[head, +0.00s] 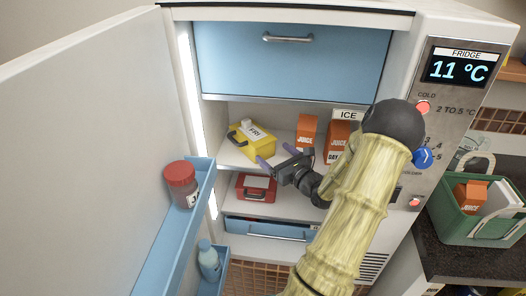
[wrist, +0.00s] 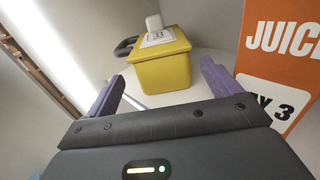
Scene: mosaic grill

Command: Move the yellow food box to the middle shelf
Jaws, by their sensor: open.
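The yellow food box (head: 257,145), labelled FRI, sits on the fridge's upper shelf (head: 232,158) at the left. It has a white knob and a dark handle at its left side. In the wrist view the yellow box (wrist: 163,73) is ahead of and between my fingers. My gripper (head: 276,158) is open and empty, its purple fingers pointing at the box from the front right. It also shows in the wrist view (wrist: 162,92), with the box apart from the palm. The middle shelf (head: 285,205) below holds a red box (head: 256,188) at its left.
Orange juice cartons (head: 306,132) stand right of the box; one carton (wrist: 282,60) is close to my right finger. The open fridge door (head: 90,130) is at left, its bins holding a red-lidded jar (head: 182,185) and a bottle (head: 208,260). A blue drawer (head: 268,229) lies below.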

